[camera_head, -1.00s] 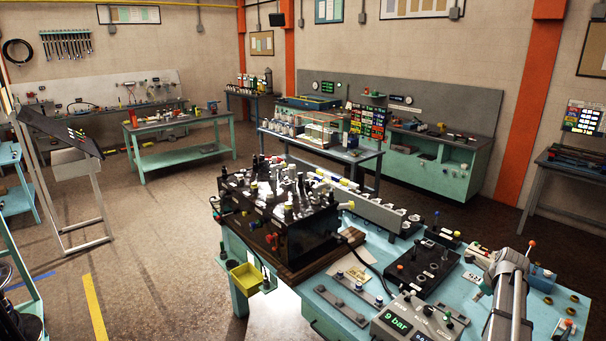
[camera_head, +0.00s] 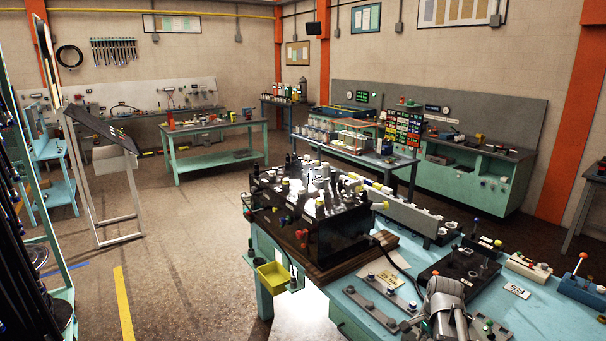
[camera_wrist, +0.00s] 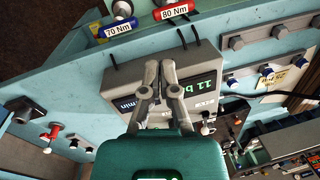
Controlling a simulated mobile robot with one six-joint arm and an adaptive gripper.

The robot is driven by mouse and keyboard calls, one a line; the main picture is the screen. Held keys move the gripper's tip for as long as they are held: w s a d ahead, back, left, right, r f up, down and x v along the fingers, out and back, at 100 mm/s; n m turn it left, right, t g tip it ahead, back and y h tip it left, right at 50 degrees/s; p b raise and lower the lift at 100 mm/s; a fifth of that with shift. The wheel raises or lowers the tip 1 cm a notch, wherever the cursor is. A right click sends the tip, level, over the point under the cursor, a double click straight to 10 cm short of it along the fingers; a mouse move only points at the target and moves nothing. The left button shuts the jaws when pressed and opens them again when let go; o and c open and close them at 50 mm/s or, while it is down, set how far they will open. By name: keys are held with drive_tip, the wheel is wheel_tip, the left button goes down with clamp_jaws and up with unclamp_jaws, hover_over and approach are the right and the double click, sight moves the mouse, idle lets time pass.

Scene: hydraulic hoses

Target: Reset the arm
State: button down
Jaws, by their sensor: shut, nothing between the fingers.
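My gripper (camera_wrist: 160,80) shows in the wrist view with its two grey fingers together and nothing between them. It is in front of a grey pressure box (camera_wrist: 190,90) with green digits reading about "11 b"; I cannot tell whether they touch. In the head view, part of my grey arm (camera_head: 447,308) shows at the bottom edge over the teal bench (camera_head: 330,311); the fingers cannot be made out there.
A black valve block (camera_head: 345,232) with many fittings stands on the bench, with a yellow bin (camera_head: 273,277) at its side. A black panel (camera_head: 460,268) lies right of it. Red and blue torque tools (camera_wrist: 117,27) are at the wrist view's top. Open floor (camera_head: 190,270) lies left.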

drive_tip(key=s+a+f+n+b, duration=0.3)
drive_tip(key=a+n, duration=0.3)
drive_tip(key=a, duration=0.2)
drive_tip(key=s+a+f+n+g+h+b, duration=0.1)
drive_tip(key=s+a+f+n+b, duration=0.2)
drive_tip(key=a+n, duration=0.4)
drive_tip(key=shift+s+a+f, duration=0.45)
drive_tip(key=shift+s+a, duration=0.25)
drive_tip(key=shift+s, duration=0.55)
